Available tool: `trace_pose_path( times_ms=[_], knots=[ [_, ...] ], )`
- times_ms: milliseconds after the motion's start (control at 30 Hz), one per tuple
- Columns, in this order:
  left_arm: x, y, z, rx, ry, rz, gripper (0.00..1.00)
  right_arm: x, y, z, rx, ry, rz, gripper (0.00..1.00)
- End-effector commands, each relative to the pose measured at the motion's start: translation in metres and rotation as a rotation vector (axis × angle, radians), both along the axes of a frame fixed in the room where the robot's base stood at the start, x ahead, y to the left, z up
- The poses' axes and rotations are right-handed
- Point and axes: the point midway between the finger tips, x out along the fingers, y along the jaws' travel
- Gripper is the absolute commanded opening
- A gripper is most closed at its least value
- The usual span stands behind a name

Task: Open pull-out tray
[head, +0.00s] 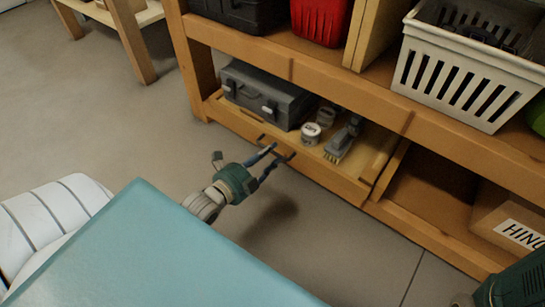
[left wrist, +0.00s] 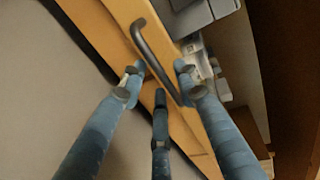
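The pull-out tray (head: 345,182) is a wooden tray in the lower bay of the bench, its front about level with the frame. A dark bar handle (head: 263,143) is on its front; it also shows in the left wrist view (left wrist: 153,55). My left gripper (head: 274,164) is at the handle with its fingers apart. In the left wrist view my left gripper (left wrist: 160,80) has fingers on both sides of the bar, not closed on it; contact is unclear. Part of my right arm's green end (head: 515,285) shows at the lower right, its fingers hidden.
A cardboard box (head: 505,215) stands in the right bay. A white basket (head: 465,80) and red bin (head: 320,20) sit above. The floor before the tray is clear.

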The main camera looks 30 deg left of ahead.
Motion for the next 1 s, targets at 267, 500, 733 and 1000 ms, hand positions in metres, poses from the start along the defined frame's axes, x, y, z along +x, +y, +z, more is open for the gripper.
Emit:
trace_pose_path(
  times_ms=[267, 500, 733, 1000],
  knots=[
    [0.017, -0.001, -0.004, 0.000, 0.001, 0.000, 0.31, 0.000, 0.000, -0.011, -0.001, 0.000, 0.000, 0.40],
    [0.017, -0.001, -0.003, 0.000, 0.001, 0.000, 0.25, 0.000, 0.000, -0.011, -0.001, -0.001, 0.000, 0.40],
    [0.017, -0.001, -0.003, 0.000, 0.001, 0.000, 0.00, 0.000, 0.000, -0.011, -0.001, -0.001, 0.000, 0.40],
    [0.012, -0.001, -0.001, 0.001, 0.002, 0.000, 0.00, 0.000, 0.000, -0.003, -0.001, 0.000, 0.000, 0.40]
  ],
)
